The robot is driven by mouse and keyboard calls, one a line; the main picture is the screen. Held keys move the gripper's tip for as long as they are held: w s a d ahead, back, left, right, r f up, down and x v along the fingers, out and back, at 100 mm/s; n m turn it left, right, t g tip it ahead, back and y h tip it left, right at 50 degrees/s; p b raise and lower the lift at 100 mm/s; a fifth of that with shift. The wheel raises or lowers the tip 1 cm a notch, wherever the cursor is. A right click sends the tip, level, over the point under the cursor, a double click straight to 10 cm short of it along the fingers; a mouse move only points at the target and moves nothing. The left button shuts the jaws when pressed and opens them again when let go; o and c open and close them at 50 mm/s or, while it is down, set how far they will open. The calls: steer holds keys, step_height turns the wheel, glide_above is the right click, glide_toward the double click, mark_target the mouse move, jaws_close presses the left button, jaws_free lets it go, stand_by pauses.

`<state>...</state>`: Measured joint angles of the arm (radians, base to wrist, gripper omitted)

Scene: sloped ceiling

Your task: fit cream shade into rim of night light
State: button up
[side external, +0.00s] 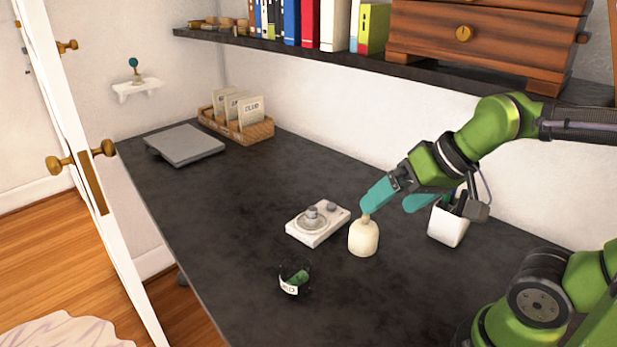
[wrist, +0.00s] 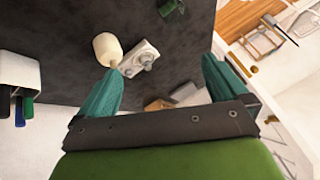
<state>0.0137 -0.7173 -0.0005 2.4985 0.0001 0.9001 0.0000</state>
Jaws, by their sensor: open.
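The cream shade (side external: 363,239) is a bell-shaped piece with a narrow neck, standing upright on the dark desk. The night light (side external: 334,222) is a pale rectangular base with a round rim and small knobs, lying just left of the shade and apart from it. My gripper (side external: 395,201) has teal fingers spread wide with nothing between them. In the side view one fingertip overlaps the shade's top; I cannot tell whether they touch. In the wrist view the shade (wrist: 106,45) lies just beyond the left fingertip, with the night light (wrist: 141,57) beside it.
A dark labelled jar (side external: 291,287) stands in front of the night light. A white pen cup (side external: 447,226) stands right of my gripper. A grey flat slab (side external: 185,145) and a wooden card box (side external: 256,132) sit farther left. A shelf (side external: 370,64) overhangs the back. The desk's middle left is clear.

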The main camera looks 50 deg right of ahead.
mark_target(365, 222)
steer(key=w+d+f+n+g+h, duration=0.1)
steer(key=w+d+f+n+g, duration=0.1)
steer(key=w+d+f+g, duration=0.3)
steer(key=w+d+n+g+h, duration=0.1)
steer(key=w+d+n+g, duration=0.1)
steer(key=w+d, duration=0.5)
steer(key=f, duration=1)
steer(key=shift+w+d+f, duration=0.15)
steer(key=shift+w+f, duration=0.05)
steer(key=shift+f, duration=0.15)
steer(key=shift+w+a+f, duration=0.1)
steer(key=shift+w+f, duration=0.05)
steer(key=shift+f, duration=1.35)
steer(key=shift+w+a+f, duration=0.1)
steer(key=shift+w+f, duration=0.05)
steer(key=shift+f, duration=1.3)
steer(key=shift+c, duration=0.5)
steer(key=c, duration=0.8)
steer(key=shift+r, duration=0.1)
steer(key=shift+c, duration=0.2)
